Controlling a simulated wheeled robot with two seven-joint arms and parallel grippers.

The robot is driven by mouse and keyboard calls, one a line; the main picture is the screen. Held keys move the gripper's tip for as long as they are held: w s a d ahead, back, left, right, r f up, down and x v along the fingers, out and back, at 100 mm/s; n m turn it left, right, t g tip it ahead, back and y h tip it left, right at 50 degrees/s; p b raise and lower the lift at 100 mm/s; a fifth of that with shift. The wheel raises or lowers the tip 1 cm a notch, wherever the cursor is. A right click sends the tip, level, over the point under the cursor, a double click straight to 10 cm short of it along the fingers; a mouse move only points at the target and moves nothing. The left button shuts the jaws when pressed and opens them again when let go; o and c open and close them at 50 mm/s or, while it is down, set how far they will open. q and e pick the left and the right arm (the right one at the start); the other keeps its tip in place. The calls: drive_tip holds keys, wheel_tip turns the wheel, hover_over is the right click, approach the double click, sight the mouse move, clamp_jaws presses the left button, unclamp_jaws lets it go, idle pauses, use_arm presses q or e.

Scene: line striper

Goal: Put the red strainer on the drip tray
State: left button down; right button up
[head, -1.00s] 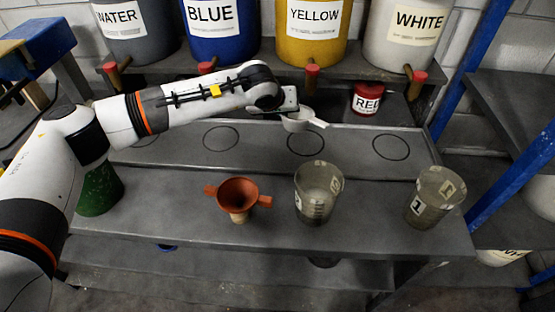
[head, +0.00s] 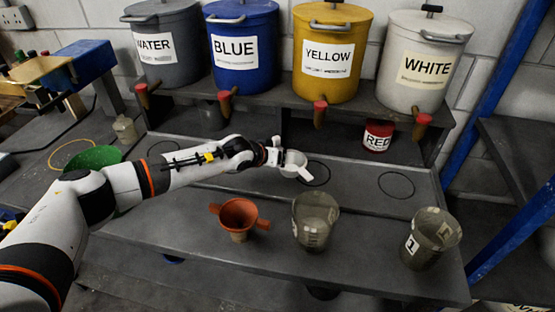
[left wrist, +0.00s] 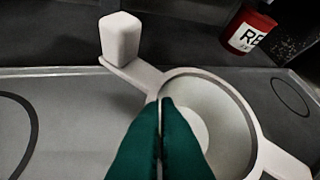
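The red strainer (head: 239,213) is an orange-red bowl with two side tabs and a tan part below. It sits on the front shelf, left of a clear beaker. The drip tray seems to be the long grey surface (head: 356,190) marked with dark rings under the taps. My left gripper (head: 279,158) is over that surface, away from the red strainer. Its green fingers (left wrist: 163,120) are close together at the rim of a white strainer (left wrist: 232,110), which also shows in the head view (head: 293,164) beside a ring. My right gripper is not in view.
Two clear beakers (head: 316,222) (head: 431,238) stand on the front shelf. WATER, BLUE, YELLOW and WHITE drums stand behind, with red-ended taps (head: 320,113) overhanging. A RED pot (head: 377,136) stands at the back right. A green object (head: 94,157) is partly behind my left arm.

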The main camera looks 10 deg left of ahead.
use_arm(q)
drive_tip(key=shift+f, duration=0.85)
drive_tip(key=c, duration=1.7)
unclamp_jaws()
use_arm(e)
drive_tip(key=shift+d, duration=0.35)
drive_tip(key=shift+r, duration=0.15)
use_arm(q)
drive_tip(key=shift+a+r, duration=0.1)
drive_tip(key=shift+r, duration=0.1)
drive_tip(key=b+v, duration=0.2)
drive_tip(key=v, duration=1)
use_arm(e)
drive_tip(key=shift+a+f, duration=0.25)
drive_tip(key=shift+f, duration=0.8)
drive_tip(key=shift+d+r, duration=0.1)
